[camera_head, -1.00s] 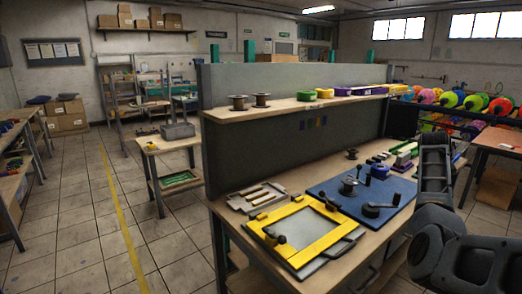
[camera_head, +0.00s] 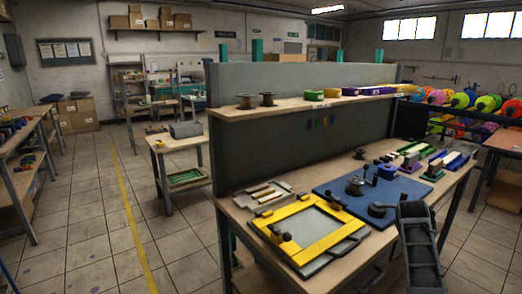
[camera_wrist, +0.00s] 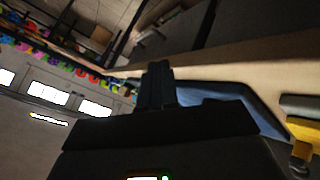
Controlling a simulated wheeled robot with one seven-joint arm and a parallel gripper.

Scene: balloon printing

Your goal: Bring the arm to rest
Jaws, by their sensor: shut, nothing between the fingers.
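In the wrist view my gripper (camera_wrist: 159,68) shows as two dark fingers pressed together, with nothing between them. It points up past the edge of a wooden surface, with a blue mat (camera_wrist: 235,98) to its right. In the head view a dark, ribbed part of my arm (camera_head: 420,250) stands at the lower right, in front of the workbench (camera_head: 290,283). My fingertips cannot be made out there.
A yellow printing frame (camera_head: 275,237) and a blue base board (camera_head: 335,203) lie on the bench. A grey partition (camera_head: 290,150) with a shelf rises behind.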

